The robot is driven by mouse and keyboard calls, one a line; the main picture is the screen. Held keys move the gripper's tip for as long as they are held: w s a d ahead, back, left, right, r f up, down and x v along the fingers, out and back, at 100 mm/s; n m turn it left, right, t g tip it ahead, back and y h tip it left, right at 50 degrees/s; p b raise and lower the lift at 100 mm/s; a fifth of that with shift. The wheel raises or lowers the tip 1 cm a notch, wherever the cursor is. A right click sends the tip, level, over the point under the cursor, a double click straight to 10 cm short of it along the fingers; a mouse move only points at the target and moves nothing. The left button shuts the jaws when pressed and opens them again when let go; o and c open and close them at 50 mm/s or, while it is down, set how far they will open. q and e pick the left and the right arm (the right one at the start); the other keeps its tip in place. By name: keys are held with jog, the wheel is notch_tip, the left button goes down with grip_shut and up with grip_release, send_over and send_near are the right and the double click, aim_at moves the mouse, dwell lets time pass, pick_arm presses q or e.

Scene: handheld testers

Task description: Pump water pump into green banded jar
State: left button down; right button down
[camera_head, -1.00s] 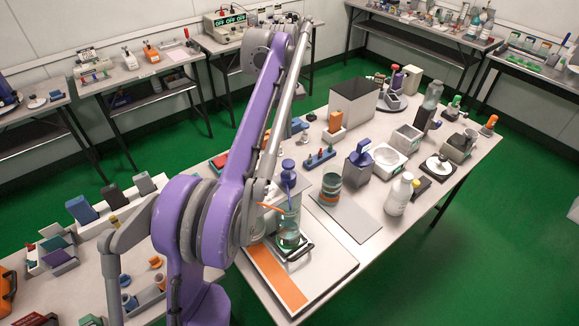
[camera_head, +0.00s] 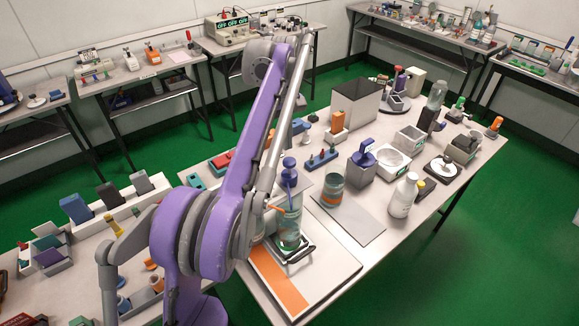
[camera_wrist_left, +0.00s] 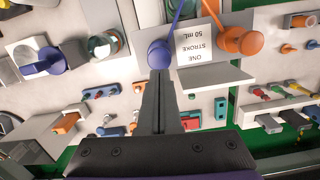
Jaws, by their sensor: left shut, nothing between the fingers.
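The water pump is a clear vessel (camera_head: 289,232) with bluish liquid and a blue round knob (camera_head: 288,162) on a blue rod. The knob also shows in the wrist view (camera_wrist_left: 159,52), beside a card reading "ONE STROKE 50 mL" (camera_wrist_left: 200,45). An orange knob (camera_wrist_left: 240,40) sits to the right of the card. My right gripper is out of view.
A grey mat (camera_head: 355,222) lies under the jar. A white board with an orange strip (camera_head: 278,281) lies under the pump. A white bottle (camera_head: 403,196) and a blue-topped dispenser (camera_head: 362,160) stand to the right. Blue pegs (camera_head: 318,159) stand behind.

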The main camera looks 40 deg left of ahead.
aim_at(288, 159)
pick_arm(q)
jog(key=shift+d+f+b, duration=0.15)
jog(key=shift+f+b, duration=0.95)
jog(key=shift+f, duration=0.4)
